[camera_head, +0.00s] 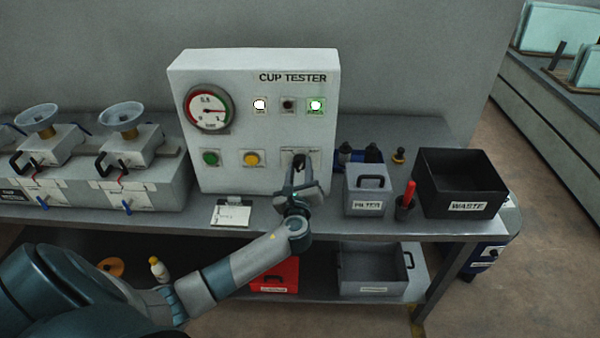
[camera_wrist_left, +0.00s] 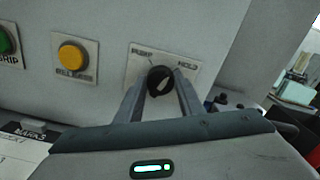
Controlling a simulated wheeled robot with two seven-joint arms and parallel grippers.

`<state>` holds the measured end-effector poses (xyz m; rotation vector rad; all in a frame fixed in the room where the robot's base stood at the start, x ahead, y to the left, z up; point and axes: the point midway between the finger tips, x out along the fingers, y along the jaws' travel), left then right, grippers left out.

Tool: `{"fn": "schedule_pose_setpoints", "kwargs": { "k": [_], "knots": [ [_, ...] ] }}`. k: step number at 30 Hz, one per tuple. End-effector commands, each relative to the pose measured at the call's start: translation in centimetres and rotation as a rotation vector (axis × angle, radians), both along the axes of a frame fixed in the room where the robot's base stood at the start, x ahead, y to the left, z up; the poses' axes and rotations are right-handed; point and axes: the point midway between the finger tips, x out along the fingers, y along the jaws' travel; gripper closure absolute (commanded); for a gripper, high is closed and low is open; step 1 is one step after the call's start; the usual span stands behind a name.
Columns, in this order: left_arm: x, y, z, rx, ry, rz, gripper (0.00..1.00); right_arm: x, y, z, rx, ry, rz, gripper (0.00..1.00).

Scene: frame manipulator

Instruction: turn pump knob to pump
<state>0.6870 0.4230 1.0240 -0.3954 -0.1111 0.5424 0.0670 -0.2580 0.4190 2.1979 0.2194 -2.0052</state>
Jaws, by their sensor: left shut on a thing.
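The pump knob (camera_wrist_left: 160,80) is a round black knob with a pale pointer, on a plate marked "PUMP" on the left and "HOLD" on the right. It sits low on the right of the white cup tester (camera_head: 258,125). My left gripper (camera_head: 299,162) is at the knob, and in the left wrist view its two fingers (camera_wrist_left: 160,92) are shut on it from both sides. In the wrist view the pointer looks tilted; I cannot tell exactly which mark it points at. In the head view the gripper hides most of the knob. My right gripper is not in view.
A green button (camera_head: 210,158) and a yellow button (camera_head: 251,158) are left of the knob. Above are a gauge (camera_head: 208,108) and lit lamps (camera_head: 316,105). A grey filter box (camera_head: 367,202) and a black waste bin (camera_head: 462,208) stand to the right, a notepad (camera_head: 231,214) in front.

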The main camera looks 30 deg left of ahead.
Motion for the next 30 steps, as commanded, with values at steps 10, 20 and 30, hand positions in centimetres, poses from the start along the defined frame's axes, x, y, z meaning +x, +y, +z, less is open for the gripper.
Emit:
{"fn": "schedule_pose_setpoints", "kwargs": {
  "k": [10, 20, 30],
  "knots": [
    [-0.1, 0.1, -0.5, -0.284, -0.175, 0.001, 0.88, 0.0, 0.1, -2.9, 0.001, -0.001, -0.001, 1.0],
    [-0.1, 0.2, -0.5, -0.552, -0.34, 0.002, 0.88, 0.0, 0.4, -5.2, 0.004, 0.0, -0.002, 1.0],
    [-0.1, 0.3, -0.6, -0.814, -0.501, 0.002, 0.88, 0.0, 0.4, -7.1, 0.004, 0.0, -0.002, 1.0]
  ]
}}
